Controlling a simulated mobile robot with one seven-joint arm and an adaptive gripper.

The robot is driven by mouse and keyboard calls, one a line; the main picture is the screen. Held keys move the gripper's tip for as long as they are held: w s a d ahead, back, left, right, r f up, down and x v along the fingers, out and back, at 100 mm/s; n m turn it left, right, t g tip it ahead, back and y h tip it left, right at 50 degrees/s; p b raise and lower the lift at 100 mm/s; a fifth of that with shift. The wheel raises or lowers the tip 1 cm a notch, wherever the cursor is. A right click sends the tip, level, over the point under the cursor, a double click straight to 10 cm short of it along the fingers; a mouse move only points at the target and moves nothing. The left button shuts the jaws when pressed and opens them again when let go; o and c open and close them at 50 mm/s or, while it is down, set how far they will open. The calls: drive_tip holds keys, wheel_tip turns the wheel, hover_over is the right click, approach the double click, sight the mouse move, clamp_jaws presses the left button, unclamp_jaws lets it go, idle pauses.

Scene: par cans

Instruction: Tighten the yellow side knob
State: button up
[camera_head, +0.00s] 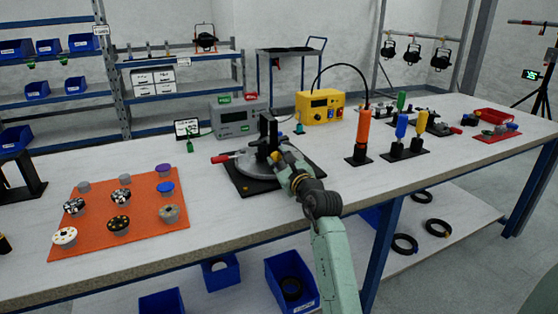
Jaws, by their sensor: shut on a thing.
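A fixture with a round grey base (247,166), a black upright (265,132) and a red handle (221,159) at its left stands on a black mat (243,187) on the workbench. My gripper (279,159) reaches in from the front right, against the right side of the fixture beside the upright. A small yellow spot, apparently the yellow side knob (275,156), shows at the fingertips. My gripper is shut on it. My fingers and wrist hide most of the knob and the right part of the base, so its seating cannot be seen.
An orange mat (95,235) with several round pieces lies at the left. A grey meter (233,121) and a yellow box (320,106) stand behind the fixture. An orange upright tool (363,135) and several screwdrivers stand to the right. Bare bench lies in front of the mat.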

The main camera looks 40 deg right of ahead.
clamp_jaws()
drive_tip(key=m+p, duration=0.1)
drive_tip(key=p, duration=0.2)
drive_tip(key=shift+r+m, duration=0.35)
drive_tip(key=shift+m, duration=0.05)
drive_tip(key=m+p, duration=0.1)
drive_tip(key=p, duration=0.2)
drive_tip(key=shift+m, duration=0.4)
drive_tip(key=shift+f+m+p, duration=0.3)
drive_tip(key=shift+m+p, duration=0.25)
drive_tip(key=shift+m, duration=0.05)
drive_tip(key=o, duration=0.8)
unclamp_jaws()
drive_tip(key=shift+o, duration=0.2)
drive_tip(key=shift+s, duration=0.1)
